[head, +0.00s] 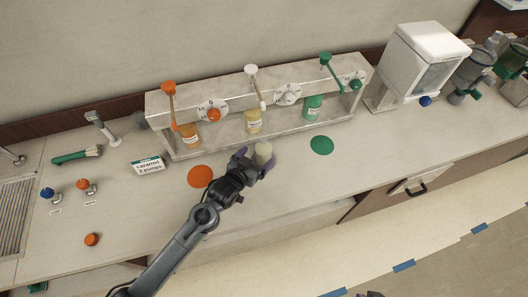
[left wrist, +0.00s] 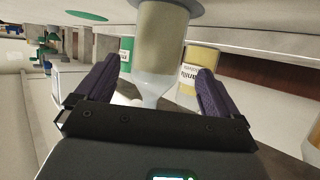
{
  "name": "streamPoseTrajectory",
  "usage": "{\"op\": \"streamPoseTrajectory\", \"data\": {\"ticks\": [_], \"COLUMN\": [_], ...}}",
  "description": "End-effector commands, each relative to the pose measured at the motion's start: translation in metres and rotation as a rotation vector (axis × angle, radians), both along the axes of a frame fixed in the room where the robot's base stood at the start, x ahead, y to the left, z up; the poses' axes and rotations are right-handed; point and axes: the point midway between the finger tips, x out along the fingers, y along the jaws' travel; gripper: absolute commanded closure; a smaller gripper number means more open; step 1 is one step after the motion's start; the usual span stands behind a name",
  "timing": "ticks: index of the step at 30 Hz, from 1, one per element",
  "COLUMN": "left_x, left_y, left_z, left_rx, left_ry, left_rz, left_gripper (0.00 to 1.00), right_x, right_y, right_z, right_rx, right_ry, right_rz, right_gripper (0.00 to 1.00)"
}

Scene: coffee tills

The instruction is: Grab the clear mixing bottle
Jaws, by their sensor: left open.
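The clear mixing bottle (head: 263,152) stands upright on the counter in front of the dispenser shelf, pale and translucent. My left gripper (head: 256,158) is open around it, with one purple finger on each side. In the left wrist view the bottle (left wrist: 161,45) shows between the two finger pads, with gaps at both sides. Its lower part lies beyond the fingertips, and its narrow neck is closer to the palm. My right gripper (head: 357,294) barely shows at the bottom edge of the head view, mostly cut off.
A shelf (head: 230,136) behind holds orange (head: 191,135), yellow (head: 253,120) and green (head: 312,107) pump bottles with levers above. Orange (head: 200,176) and green (head: 322,145) discs lie on the counter. A caramel sign (head: 148,165) stands left. The counter front is mostly clear.

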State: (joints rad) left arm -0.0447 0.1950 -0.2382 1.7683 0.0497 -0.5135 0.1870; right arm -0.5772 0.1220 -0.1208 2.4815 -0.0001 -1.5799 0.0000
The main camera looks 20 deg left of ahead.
Motion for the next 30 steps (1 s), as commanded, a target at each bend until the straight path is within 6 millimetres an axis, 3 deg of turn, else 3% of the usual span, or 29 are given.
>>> {"op": "streamPoseTrajectory", "data": {"ticks": [18, 27, 30], "left_x": [0.048, 0.051, 0.051], "left_y": [-0.010, -0.011, -0.011], "left_z": [-0.020, -0.021, -0.021], "left_rx": [0.000, 0.000, 0.000], "left_ry": [0.001, 0.001, 0.001], "left_rz": [0.000, -0.001, 0.000], "left_gripper": [0.04, 0.04, 0.20], "right_x": [-0.002, -0.002, -0.002], "right_y": [0.001, 0.000, -0.001], "right_z": [0.002, 0.001, 0.001], "right_rx": [0.005, -0.001, -0.003], "right_ry": [0.005, 0.006, 0.006], "right_rz": [-0.005, -0.001, 0.001], "right_gripper": [1.00, 1.00, 1.00]}}
